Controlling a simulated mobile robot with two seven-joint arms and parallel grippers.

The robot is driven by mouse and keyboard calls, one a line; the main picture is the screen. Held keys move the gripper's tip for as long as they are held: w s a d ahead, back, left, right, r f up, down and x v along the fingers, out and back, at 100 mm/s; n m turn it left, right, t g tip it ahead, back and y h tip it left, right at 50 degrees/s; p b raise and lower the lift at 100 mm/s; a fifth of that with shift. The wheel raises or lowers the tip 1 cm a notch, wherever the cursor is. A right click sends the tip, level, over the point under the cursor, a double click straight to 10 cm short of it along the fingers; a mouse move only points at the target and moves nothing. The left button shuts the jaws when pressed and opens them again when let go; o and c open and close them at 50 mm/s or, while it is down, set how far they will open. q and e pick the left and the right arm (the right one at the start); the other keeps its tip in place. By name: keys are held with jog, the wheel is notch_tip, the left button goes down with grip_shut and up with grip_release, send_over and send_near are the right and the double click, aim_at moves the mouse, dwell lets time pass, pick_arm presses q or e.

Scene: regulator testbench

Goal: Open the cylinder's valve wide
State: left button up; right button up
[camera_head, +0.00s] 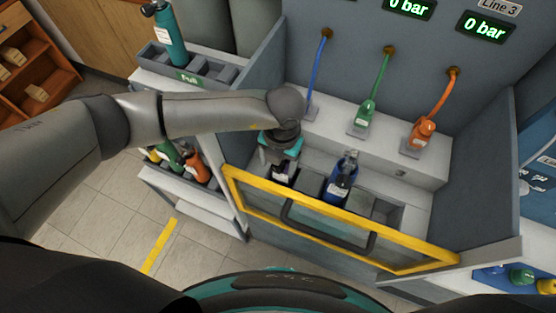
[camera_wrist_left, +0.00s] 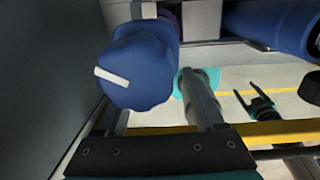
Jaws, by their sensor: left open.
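A blue cylinder (camera_head: 342,182) with a white label stands in the bench's rack, behind the yellow-framed front. My left gripper (camera_head: 281,170) is open, pointing down just left of this cylinder in the head view. In the left wrist view, a blue round knob (camera_wrist_left: 142,70) with a white pointer stripe fills the area ahead of the left gripper (camera_wrist_left: 160,110). The knob covers the end of one finger; the other finger is beside it. I cannot tell whether they touch. A large blue body (camera_wrist_left: 270,22) shows at its upper right. A small teal-and-black pronged gripper (camera_wrist_left: 260,108) shows farther off.
The yellow-framed panel (camera_head: 330,226) crosses the bench front. Green (camera_head: 363,119) and orange (camera_head: 423,132) hose connectors sit on the ledge at right. The visible displays read 0 bar. A teal cylinder (camera_head: 167,37) stands in the side rack at upper left.

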aim_at(281, 166)
pick_arm(q)
jog(key=shift+r, duration=0.1)
notch_tip(281, 166, up, 15)
jog(key=shift+s+d, duration=0.15)
jog(key=shift+d, duration=0.25)
